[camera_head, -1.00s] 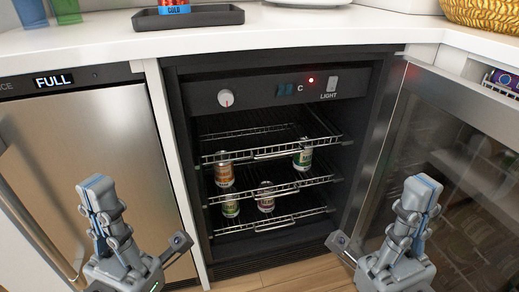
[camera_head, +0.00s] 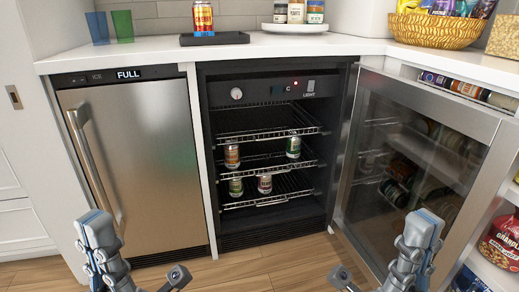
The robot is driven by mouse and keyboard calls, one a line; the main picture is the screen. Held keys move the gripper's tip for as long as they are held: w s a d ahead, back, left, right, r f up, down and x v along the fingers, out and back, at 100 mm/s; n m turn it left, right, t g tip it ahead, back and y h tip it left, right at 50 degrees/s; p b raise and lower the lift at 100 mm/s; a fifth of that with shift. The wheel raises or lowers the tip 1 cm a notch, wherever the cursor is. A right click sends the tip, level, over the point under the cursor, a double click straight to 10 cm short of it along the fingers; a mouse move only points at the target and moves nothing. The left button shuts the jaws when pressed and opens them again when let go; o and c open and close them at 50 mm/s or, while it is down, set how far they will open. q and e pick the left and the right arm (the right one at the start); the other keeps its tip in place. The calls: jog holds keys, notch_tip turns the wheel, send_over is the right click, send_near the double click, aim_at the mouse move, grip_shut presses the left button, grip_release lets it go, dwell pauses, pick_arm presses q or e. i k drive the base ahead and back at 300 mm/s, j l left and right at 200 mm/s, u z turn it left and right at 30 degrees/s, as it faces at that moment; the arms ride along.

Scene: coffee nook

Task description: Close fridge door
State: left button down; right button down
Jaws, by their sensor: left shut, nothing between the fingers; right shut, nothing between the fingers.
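The fridge (camera_head: 275,92) under the counter stands open, with wire shelves and several cans inside. Its glass door (camera_head: 415,150), with a steel frame, is swung out to the right. My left gripper (camera_head: 95,222) is shut and empty, low at the left in front of the ice maker. My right gripper (camera_head: 424,228) is shut and empty, low at the right, and overlaps the lower part of the door in the picture. I cannot tell whether it touches the door. The door's handle is not visible.
A steel ice maker (camera_head: 145,160) with a long handle is left of the fridge. The white counter (camera_head: 340,46) holds a black tray (camera_head: 215,39) and a woven basket (camera_head: 435,30). Open shelves with food bags (camera_head: 500,240) are right of the door. Wood floor (camera_head: 260,268) is clear in front.

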aim_at(407, 146)
jog(key=i, duration=1)
